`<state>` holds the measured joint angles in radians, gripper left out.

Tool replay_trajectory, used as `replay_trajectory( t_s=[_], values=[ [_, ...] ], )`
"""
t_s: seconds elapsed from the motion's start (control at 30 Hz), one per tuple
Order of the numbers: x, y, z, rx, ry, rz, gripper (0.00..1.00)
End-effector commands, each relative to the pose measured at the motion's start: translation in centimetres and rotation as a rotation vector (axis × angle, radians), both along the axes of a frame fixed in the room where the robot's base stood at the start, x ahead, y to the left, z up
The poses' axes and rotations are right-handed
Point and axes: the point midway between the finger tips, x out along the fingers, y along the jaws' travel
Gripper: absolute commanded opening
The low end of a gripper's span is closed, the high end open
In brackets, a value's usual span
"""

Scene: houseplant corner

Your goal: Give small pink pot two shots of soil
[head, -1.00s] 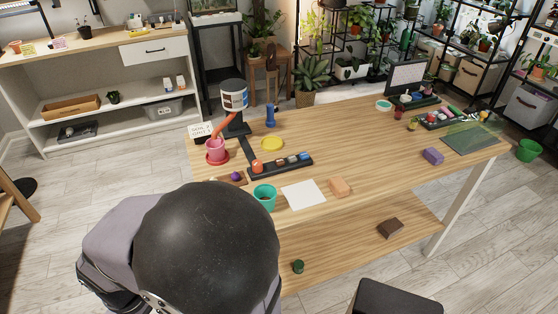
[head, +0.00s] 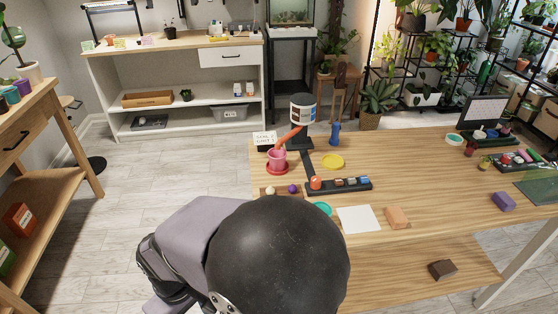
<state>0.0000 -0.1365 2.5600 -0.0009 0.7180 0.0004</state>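The small pink pot (head: 277,154) stands upright on a red saucer (head: 277,170) near the left end of the wooden table. The soil dispenser (head: 303,110), a dark-topped container with a white and blue label, stands behind it. Its orange chute (head: 289,138) slopes down to just above the pot. The pot's contents are too small to tell. A black strip runs from the dispenser to a black panel (head: 345,187) with an orange-red knob (head: 316,182) and several smaller coloured parts. My arm fills the lower middle; my gripper is not in view.
A small lettered card (head: 265,139) stands beside the dispenser. A yellow disc (head: 333,161), blue bottle (head: 335,134), white sheet (head: 358,219) and orange-tan block (head: 397,218) are on the table. My arm partly hides a teal pot (head: 323,208). The table's middle right is mostly clear.

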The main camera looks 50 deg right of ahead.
Motion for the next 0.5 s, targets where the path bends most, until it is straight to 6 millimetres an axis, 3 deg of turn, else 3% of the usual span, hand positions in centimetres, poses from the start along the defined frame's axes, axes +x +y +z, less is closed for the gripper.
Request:
replay_trajectory(
  t_s=[0.27, 0.47, 0.5],
  values=[
    [0.00, 0.00, 0.00, 0.000, 0.000, 0.000, 0.42],
    [0.00, 0.00, 0.00, 0.000, 0.000, 0.000, 0.00],
    [0.00, 0.00, 0.00, 0.000, 0.000, 0.000, 0.00]
  ],
)
